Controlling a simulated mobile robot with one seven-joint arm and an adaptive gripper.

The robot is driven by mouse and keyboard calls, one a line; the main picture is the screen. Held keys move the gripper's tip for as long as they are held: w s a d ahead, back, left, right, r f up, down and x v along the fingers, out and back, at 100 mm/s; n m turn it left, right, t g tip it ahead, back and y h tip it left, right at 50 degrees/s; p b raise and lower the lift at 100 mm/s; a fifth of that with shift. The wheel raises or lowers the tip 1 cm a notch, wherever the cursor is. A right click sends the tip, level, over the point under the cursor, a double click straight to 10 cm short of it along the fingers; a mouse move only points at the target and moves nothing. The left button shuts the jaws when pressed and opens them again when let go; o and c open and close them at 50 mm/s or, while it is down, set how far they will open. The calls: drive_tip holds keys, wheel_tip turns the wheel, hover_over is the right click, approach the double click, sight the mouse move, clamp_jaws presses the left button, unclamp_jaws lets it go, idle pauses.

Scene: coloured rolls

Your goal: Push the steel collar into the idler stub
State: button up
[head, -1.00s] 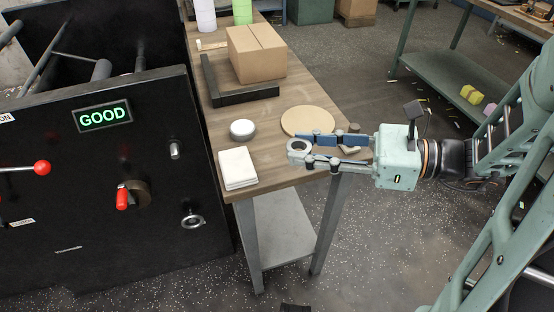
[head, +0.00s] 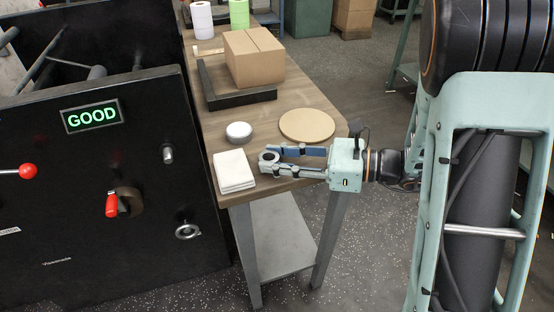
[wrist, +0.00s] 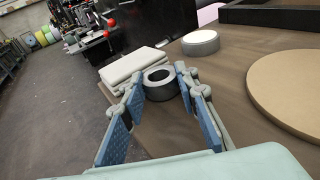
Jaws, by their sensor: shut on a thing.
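The steel collar (head: 268,158) is a short grey ring with a dark bore. It also shows in the wrist view (wrist: 160,84). My gripper (head: 274,159) is shut on it, with the blue-padded fingers on either side and the ring at the tips. They are over the near part of the workbench; the height above it is hard to tell. Two metal fittings show on the black machine panel: a short pin (head: 167,154) and, lower, a ringed round fitting (head: 188,231). I cannot tell which is the idler stub. The collar is apart from both.
On the workbench (head: 215,130) are folded white cloths (head: 234,171) just left of the collar, a round white puck (head: 239,132), a tan disc (head: 307,124) and a carton (head: 253,57). The panel has a red-handled knob (head: 113,204), a red-tipped lever (head: 27,171) and a lit GOOD sign (head: 92,116).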

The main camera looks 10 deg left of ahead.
drive_tip(key=shift+f, duration=0.25)
drive_tip(key=o, duration=1.2)
